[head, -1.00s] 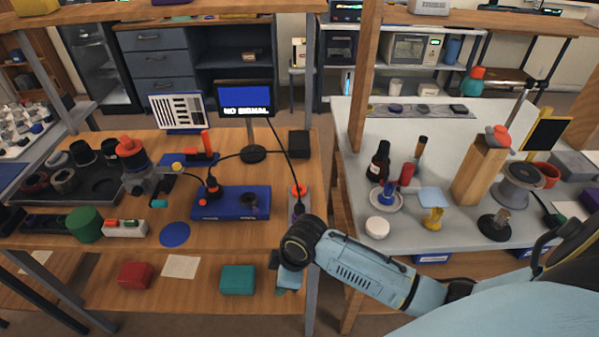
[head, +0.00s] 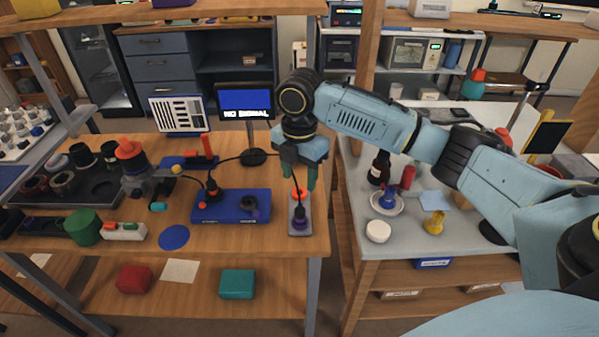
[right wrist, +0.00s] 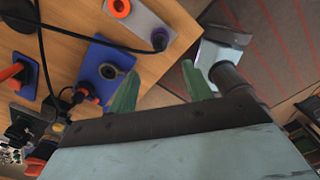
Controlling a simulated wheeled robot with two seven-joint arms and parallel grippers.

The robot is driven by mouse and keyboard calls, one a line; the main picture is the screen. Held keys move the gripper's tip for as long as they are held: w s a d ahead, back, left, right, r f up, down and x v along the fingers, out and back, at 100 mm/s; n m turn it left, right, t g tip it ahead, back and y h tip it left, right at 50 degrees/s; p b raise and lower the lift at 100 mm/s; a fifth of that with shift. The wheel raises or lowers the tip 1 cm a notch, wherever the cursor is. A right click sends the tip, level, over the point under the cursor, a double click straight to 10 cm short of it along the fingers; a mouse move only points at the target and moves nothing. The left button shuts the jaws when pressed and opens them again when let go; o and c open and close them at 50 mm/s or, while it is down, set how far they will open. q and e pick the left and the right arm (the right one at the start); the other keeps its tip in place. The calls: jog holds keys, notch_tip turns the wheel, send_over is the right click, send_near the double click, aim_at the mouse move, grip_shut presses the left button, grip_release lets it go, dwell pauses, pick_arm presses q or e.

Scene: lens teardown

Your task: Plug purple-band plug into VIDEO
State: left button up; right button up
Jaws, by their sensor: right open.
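The purple-band plug (head: 299,224) stands on the near end of a grey plate (head: 292,232) at the table's right edge. It is dark with a purple ring, and a black cable runs up from it. It also shows in the right wrist view (right wrist: 159,39). A blue box (head: 231,212) left of the plate bears an empty-looking round socket (head: 249,204) and an orange-and-black plug (head: 212,190). I cannot read a VIDEO label. My right gripper (head: 299,183) is open and empty, its green fingers above the plate's far end, apart from the plug. My left gripper is not seen.
A monitor (head: 246,103) reading NO SIGNAL stands behind the blue box. An orange ring (head: 298,194) is on the plate's far end. A blue disc (head: 174,237) lies at the table's front. A gap separates this table from the white-topped bench (head: 400,240) on the right.

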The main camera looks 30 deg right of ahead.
aim_at(300, 209)
notch_tip(300, 209, down, 12)
jog(key=shift+r+b, duration=0.1)
jog(key=shift+b, duration=0.85)
jog(key=shift+f, duration=0.65)
jog(key=c, duration=0.7)
jog(key=shift+c, duration=1.4)
jog(key=shift+o, duration=1.3)
grip_shut()
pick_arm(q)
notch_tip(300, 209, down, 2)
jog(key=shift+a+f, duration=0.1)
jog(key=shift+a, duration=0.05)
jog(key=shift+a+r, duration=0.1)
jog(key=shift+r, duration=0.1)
